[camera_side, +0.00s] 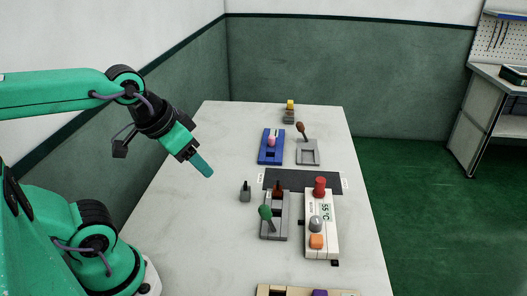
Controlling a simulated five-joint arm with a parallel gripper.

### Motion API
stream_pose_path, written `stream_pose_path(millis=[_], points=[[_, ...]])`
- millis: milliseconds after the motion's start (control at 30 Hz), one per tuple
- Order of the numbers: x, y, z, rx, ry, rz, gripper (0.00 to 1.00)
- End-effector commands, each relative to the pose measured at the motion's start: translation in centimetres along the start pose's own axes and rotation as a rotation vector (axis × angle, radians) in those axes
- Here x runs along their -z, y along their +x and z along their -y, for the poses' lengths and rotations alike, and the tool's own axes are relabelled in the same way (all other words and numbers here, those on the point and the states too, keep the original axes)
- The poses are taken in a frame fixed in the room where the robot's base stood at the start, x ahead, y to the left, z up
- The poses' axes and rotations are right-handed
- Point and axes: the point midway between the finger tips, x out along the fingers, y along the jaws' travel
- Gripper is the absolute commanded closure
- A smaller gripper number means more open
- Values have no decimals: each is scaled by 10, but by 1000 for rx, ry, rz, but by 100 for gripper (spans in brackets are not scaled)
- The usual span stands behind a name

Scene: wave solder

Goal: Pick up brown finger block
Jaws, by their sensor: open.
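A small brown block (278,188) with a narrow top stands upright at the far end of a grey slotted fixture (271,229), in the middle of the table. It looks like the brown finger block, and its lower part is hidden by the fixture. My gripper (203,168) hangs in the air to the left of the block and higher, pointing down and right. It is open, with nothing seen between its fingers, though the finger gap is hard to make out from this side.
A dark grey block (245,192) stands left of the fixture. A green-knobbed lever (265,212) rises near the brown block. A white panel (321,240) with knobs is at right. Behind are a blue fixture (265,158) and a brown-knobbed lever (301,128). The table's left side is clear.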

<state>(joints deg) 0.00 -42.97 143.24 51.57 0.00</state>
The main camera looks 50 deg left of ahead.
Motion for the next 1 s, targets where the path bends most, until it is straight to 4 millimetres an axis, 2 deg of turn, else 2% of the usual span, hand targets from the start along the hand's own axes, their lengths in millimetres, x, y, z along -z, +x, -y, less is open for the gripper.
stream_pose_path(millis=[433,467,500,833,1000], points=[[0,0,0,0,0,0,42],[0,0,0,0,0,0,48],[0,0,0,0,0,0,49],[1,0,0,0,-4,2,49],[9,2,1,1,-27,19,49]])
